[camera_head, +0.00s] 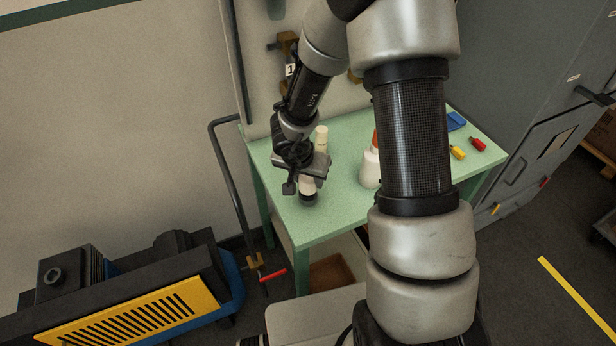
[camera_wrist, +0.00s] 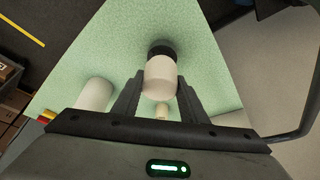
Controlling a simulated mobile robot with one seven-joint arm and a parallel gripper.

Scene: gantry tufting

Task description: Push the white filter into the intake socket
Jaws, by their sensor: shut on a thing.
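A white cylinder (camera_head: 307,186), which looks like the filter, stands upright over the green table with a black band (camera_head: 308,200) at its lower end. I cannot tell whether the black part belongs to it or is a separate socket. My gripper (camera_head: 306,177) is shut on this cylinder. In the wrist view the cylinder (camera_wrist: 160,76) sits between the two dark fingers, with the black band (camera_wrist: 160,49) at its far end. Whether the black end touches the table is unclear. I cannot identify the intake socket for certain.
A cream cylinder (camera_head: 321,138) stands just behind my gripper. A white bottle (camera_head: 371,169) with an orange-red top is to the right, partly behind my arm. Yellow (camera_head: 458,153), red (camera_head: 478,145) and blue (camera_head: 456,121) items lie at the table's right. The table's front left is clear.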

